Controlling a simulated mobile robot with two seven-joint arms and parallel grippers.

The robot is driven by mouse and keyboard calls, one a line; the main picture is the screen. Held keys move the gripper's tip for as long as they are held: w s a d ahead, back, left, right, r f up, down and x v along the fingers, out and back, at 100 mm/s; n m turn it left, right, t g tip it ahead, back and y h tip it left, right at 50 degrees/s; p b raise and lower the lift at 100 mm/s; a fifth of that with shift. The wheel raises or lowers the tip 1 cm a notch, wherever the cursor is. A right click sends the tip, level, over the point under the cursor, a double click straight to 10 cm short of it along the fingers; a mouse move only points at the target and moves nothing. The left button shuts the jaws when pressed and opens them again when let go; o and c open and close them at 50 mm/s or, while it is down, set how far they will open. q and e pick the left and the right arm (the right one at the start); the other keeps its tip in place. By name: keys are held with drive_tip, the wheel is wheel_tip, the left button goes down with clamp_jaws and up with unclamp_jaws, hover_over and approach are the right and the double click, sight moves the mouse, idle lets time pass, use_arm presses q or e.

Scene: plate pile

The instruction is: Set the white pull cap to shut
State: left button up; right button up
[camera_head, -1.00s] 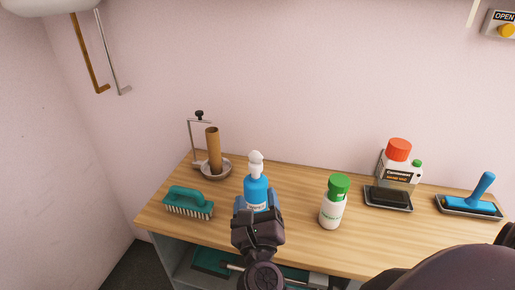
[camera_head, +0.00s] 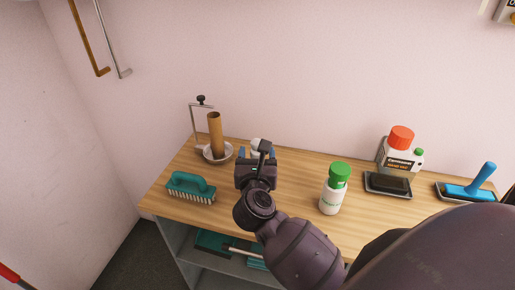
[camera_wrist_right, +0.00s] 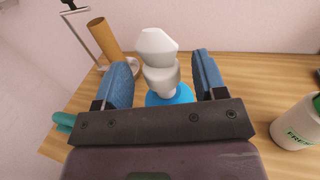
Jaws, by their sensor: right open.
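The white pull cap (camera_head: 256,143) tops the blue bottle (camera_wrist_right: 170,97), which is almost hidden behind my right gripper in the head view. In the right wrist view the cap (camera_wrist_right: 156,46) shows a wide faceted top above a white collar. My right gripper (camera_head: 257,154) is open, with its two blue-padded fingers (camera_wrist_right: 160,72) on either side of the cap and collar. Gaps show between both pads and the white parts, so nothing is gripped. My left gripper is not in view.
A brown roll (camera_head: 215,135) on a stand and a teal brush (camera_head: 190,186) are to the left. A green-capped white bottle (camera_head: 332,192) stands to the right. Farther right are a red-capped container (camera_head: 399,150), a dark block on a tray (camera_head: 387,184) and a blue-handled tool (camera_head: 472,187).

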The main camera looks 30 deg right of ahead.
drive_tip(key=shift+x, duration=0.95)
clamp_jaws()
drive_tip(key=shift+f+b, duration=0.55)
drive_tip(key=shift+f, duration=0.6)
drive_tip(key=shift+s+r, duration=0.1)
unclamp_jaws()
drive_tip(key=shift+a, duration=0.1)
